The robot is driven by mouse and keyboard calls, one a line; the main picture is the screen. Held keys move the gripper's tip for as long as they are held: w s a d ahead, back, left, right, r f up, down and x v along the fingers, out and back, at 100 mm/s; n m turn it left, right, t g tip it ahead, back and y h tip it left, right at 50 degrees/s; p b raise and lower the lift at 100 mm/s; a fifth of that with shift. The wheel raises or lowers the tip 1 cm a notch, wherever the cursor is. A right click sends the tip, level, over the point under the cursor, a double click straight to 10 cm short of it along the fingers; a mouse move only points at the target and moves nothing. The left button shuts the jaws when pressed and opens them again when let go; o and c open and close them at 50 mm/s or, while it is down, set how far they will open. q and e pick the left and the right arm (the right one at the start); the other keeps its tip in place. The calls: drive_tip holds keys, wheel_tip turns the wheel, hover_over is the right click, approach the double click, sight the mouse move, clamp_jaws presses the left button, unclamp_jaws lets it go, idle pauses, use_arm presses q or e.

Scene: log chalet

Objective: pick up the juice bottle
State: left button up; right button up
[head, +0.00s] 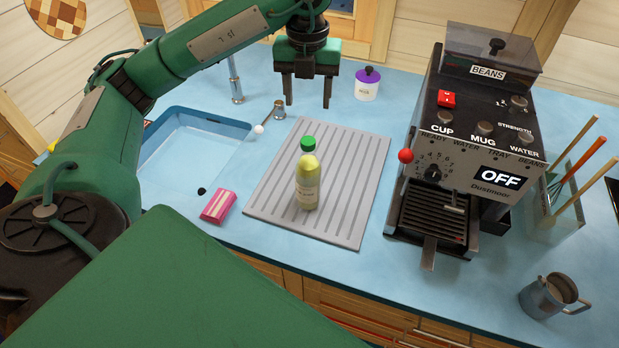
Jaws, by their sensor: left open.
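The juice bottle (308,186) is yellow-green with a green cap and a pale label. It stands upright on a grey ribbed draining mat (352,183) on the blue counter. My left gripper (306,103) is open and empty, its two dark fingers pointing down. It is above the counter, behind the bottle in the view, and apart from it. My right gripper is not in view.
A coffee machine (470,145) stands right of the mat. The sink (190,165) with its tap (235,80) is at left. A pink sponge (218,206) lies left of the mat. A purple-lidded jar (367,84) stands behind. A metal jug (550,294) is at right.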

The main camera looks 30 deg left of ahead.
use_arm(q)
hover_over(308, 140)
wheel_tip(308, 140, down, 6)
drive_tip(key=shift+r, duration=0.15)
drive_tip(key=shift+f, duration=1.05)
drive_tip(key=shift+f+p, duration=0.65)
drive_tip(key=shift+p, duration=0.05)
wheel_tip(308, 140, down, 3)
drive_tip(key=shift+r+p, duration=0.1)
drive_tip(key=shift+p, duration=0.75)
drive_tip(key=shift+f, duration=0.6)
clamp_jaws()
drive_tip(key=shift+r, duration=0.1)
